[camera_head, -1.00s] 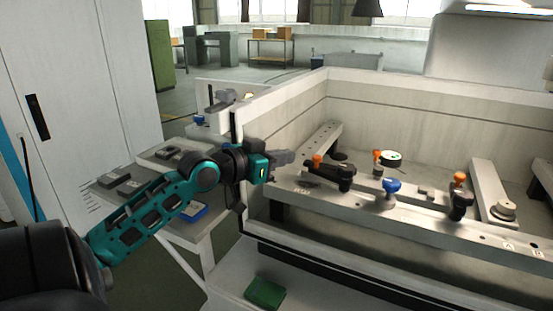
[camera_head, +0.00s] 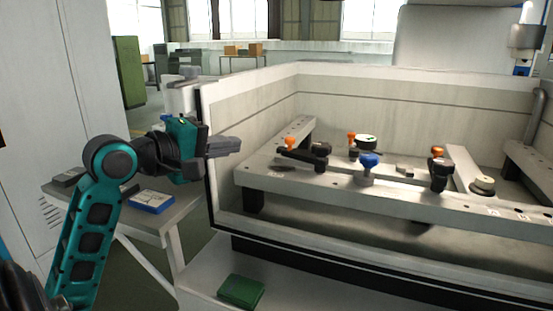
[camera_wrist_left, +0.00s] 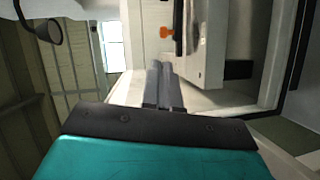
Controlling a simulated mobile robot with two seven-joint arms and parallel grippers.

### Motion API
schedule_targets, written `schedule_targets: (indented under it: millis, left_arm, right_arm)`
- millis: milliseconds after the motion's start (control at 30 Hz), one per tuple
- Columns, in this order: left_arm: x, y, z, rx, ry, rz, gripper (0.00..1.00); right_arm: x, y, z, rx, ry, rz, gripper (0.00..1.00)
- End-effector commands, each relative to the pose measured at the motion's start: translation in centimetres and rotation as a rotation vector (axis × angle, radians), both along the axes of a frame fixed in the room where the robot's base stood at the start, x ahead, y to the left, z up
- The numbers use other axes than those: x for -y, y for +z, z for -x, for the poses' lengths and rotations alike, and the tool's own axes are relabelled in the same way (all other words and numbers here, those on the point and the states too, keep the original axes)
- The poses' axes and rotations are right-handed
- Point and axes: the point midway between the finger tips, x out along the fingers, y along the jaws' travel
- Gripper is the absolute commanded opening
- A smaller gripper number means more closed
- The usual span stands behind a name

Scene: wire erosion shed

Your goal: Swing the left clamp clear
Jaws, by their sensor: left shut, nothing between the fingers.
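The left clamp (camera_head: 306,158) is a black bar with an orange knob (camera_head: 290,143), on the left part of the pale work frame inside the tank. In the left wrist view, an orange knob (camera_wrist_left: 165,32) shows beside a dark bar at the top. My left gripper (camera_head: 238,144) is at the tank's left wall, left of the clamp and apart from it. Its fingers point right toward the clamp and are shut and empty; they also show together in the left wrist view (camera_wrist_left: 160,70). My right gripper is not in view.
The tank's left wall (camera_head: 205,130) and front rim (camera_head: 240,232) bound the frame. A blue knob (camera_head: 369,161) and a second black clamp (camera_head: 439,174) with an orange knob stand further right. A side table (camera_head: 180,212) holds a blue box (camera_head: 151,201). A green box (camera_head: 241,290) lies below.

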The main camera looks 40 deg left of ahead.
Motion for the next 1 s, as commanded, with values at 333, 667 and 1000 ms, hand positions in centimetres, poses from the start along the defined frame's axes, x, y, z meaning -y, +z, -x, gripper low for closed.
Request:
schedule_targets:
  millis: [333,667,1000]
  left_arm:
    - [0.2,-0.6,0.0,-0.019,0.033,0.161,0.0]
    - [0.6,-1.5,-5.7,-0.019,0.032,0.158,0.0]
    - [1.1,-2.6,-11.3,-0.018,0.034,0.156,0.0]
  right_arm:
    - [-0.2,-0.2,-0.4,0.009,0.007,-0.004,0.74]
    - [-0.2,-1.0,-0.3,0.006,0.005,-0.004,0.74]
    - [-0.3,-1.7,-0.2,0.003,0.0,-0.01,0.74]
